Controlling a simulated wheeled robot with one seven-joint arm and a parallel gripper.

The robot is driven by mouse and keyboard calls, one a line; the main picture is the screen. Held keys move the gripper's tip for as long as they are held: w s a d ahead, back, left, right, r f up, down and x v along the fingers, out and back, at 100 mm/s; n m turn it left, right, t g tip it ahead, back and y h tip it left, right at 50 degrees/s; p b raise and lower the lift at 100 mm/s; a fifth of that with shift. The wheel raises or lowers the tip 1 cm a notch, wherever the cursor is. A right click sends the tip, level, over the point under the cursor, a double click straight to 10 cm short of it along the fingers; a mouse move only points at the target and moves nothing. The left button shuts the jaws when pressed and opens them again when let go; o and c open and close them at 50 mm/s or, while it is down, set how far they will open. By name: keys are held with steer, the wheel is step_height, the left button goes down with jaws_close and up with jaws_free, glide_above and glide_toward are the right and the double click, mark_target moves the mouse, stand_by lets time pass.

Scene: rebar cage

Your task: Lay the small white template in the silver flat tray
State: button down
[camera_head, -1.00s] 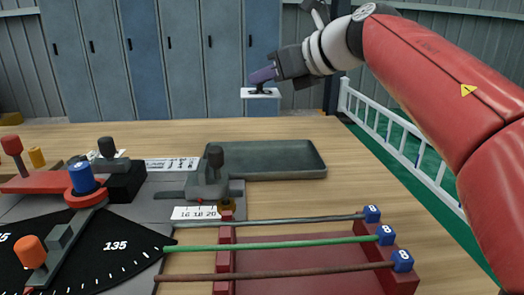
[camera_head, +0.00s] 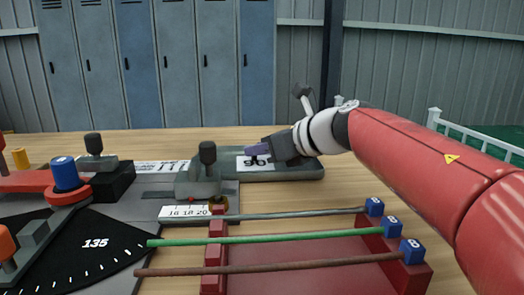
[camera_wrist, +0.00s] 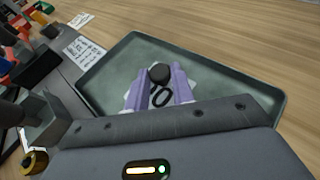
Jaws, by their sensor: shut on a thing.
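The small white template (camera_head: 243,163) carries a black "90" and has a dark round knob (camera_wrist: 159,73) on top. My gripper (camera_head: 254,149) is shut on the template by this knob. In the wrist view its two purple fingers (camera_wrist: 158,90) stand on either side of the knob. The silver flat tray (camera_wrist: 240,88) is a shallow, grey-green rectangle with a raised rim, and only the template shows over its floor. The template is over the tray's inside. I cannot tell whether it touches the floor. My fingers hide part of it.
A bending machine with an angle dial (camera_head: 95,245) and a dark-knobbed slider (camera_head: 207,175) stands left of the tray. A red rack (camera_head: 330,280) with several bars is in front. Bare wooden tabletop (camera_wrist: 220,30) lies beyond the tray. Lockers (camera_head: 180,60) stand behind.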

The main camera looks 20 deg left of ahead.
steer(key=c, duration=1.2)
jaws_free()
steer(key=v, duration=1.2)
steer(key=shift+r, duration=0.1)
